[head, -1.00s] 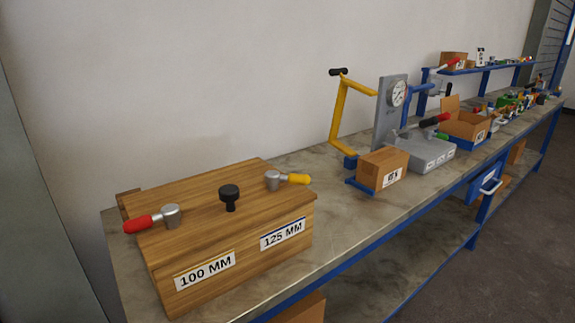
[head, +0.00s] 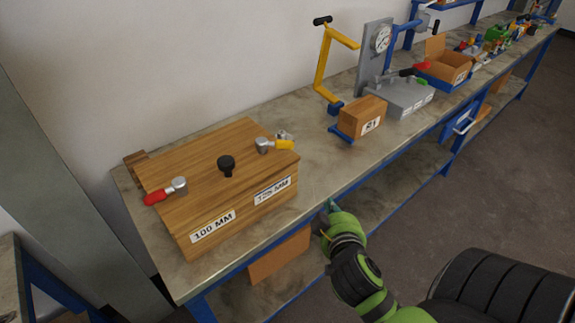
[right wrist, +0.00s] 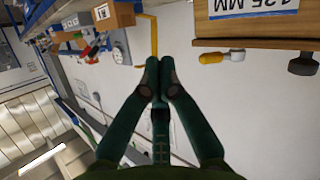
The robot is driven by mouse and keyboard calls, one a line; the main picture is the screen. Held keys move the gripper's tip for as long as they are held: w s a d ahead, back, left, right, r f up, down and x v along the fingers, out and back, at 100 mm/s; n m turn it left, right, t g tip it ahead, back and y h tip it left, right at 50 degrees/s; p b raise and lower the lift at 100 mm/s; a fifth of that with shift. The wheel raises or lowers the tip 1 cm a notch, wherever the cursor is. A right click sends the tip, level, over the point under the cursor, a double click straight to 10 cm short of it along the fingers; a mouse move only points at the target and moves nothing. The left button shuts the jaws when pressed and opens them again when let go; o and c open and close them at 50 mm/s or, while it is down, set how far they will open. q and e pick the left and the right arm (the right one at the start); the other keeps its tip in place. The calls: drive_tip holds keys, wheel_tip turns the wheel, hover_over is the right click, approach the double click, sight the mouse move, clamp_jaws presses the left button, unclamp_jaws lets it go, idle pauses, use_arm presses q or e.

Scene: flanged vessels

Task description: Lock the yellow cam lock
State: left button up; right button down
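The yellow cam lock (head: 283,145) sits at the right end of the wooden box's lid. Its yellow lever points right from a silver hub. In the right wrist view the yellow cam lock (right wrist: 222,57) appears upside down, to the right of my fingers. The wooden box (head: 215,165) carries 100 MM and 125 MM labels. My right gripper (head: 330,206) is beyond the bench's front edge, right of and nearer than the box, apart from the lock. In the wrist view its fingertips (right wrist: 159,62) are together, with nothing visible between them. My left gripper is out of view.
A red cam lock (head: 166,191) and a black knob (head: 226,165) are also on the lid. Farther right stand a small wooden block (head: 362,118), a yellow crank frame (head: 324,65) and a grey gauge stand (head: 375,60). The bench top (head: 315,160) is clear between box and block.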

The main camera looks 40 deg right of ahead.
wheel_tip(320, 180, up, 12)
drive_tip(key=w+d+n+t+h, duration=0.2)
drive_tip(key=t, duration=0.4)
wheel_tip(320, 180, up, 4)
drive_tip(key=a+n+t+y, duration=0.1)
drive_tip(key=n+t+y, duration=0.1)
drive_tip(key=n+t, duration=0.15)
drive_tip(key=n+g+y+p, duration=0.3)
drive_tip(key=n+g+y, duration=0.3)
drive_tip(key=n+y, duration=0.55)
approach(278, 145)
drive_tip(key=w+a+n+h, duration=0.2)
drive_tip(key=w+a, duration=0.1)
drive_tip(key=a, duration=0.2)
drive_tip(key=shift+w+d+f+t, duration=0.25)
drive_tip(key=shift+w+d+f, duration=0.8)
drive_tip(key=shift+d, duration=0.2)
